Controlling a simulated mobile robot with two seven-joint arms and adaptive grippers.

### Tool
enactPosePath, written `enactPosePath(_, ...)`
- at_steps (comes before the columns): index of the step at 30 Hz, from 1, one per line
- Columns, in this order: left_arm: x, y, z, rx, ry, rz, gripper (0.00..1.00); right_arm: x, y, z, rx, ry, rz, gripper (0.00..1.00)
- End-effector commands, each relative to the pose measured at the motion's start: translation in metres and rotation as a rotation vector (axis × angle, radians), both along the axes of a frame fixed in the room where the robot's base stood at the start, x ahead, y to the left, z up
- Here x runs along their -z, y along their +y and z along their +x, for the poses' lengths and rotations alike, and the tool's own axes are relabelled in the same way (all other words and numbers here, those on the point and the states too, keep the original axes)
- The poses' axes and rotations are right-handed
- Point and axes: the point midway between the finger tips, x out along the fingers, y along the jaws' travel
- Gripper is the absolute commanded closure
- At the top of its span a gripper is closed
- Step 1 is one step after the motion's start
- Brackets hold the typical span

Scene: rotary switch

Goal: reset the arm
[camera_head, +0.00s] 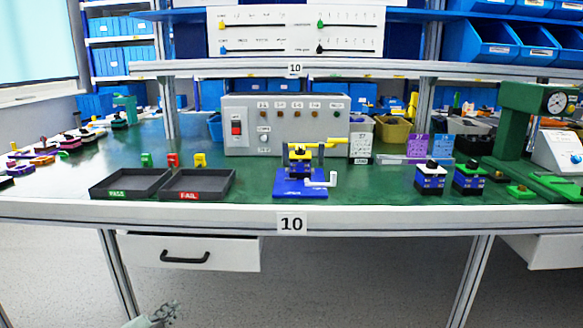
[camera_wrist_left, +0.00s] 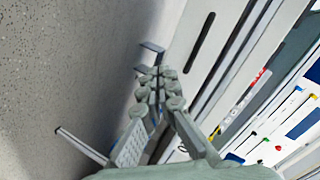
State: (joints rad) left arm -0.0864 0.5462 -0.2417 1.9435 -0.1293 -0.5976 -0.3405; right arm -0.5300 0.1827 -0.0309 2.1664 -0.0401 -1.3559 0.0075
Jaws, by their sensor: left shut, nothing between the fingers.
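My left gripper (camera_head: 166,312) shows at the bottom of the head view, low in front of the table and below its front edge. In the left wrist view its fingers (camera_wrist_left: 158,76) are together with nothing between them. A rotary switch (camera_head: 299,168) with a yellow handle sits in a blue fixture (camera_head: 300,188) at the middle of the green table. The gripper is well apart from it. My right gripper is in neither view.
The table edge (camera_head: 420,217) and a white drawer (camera_head: 190,254) with a black handle are above my left gripper. Black PASS (camera_head: 113,194) and FAIL (camera_head: 196,197) trays stand at the left front. A grey test box (camera_head: 285,140) stands behind the fixture. Open floor lies below.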

Motion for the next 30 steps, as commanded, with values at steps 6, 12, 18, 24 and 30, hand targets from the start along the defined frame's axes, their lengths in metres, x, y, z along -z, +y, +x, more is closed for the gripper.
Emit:
enactPosePath(6, 0.117, 0.011, -0.124, -0.373, 0.431, -0.306, 1.00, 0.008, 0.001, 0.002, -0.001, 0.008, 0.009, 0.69)
enactPosePath(12, 0.172, 0.007, -0.230, -0.643, 0.706, -0.458, 1.00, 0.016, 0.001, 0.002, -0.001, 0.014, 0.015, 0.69)
enactPosePath(18, 0.188, 0.003, -0.278, -0.760, 0.818, -0.506, 1.00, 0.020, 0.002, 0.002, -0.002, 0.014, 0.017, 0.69)
enactPosePath(24, 0.189, 0.003, -0.282, -0.769, 0.828, -0.508, 1.00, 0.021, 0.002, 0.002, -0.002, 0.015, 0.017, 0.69)
enactPosePath(30, 0.189, 0.003, -0.281, -0.767, 0.827, -0.508, 1.00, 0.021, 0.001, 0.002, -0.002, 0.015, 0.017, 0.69)
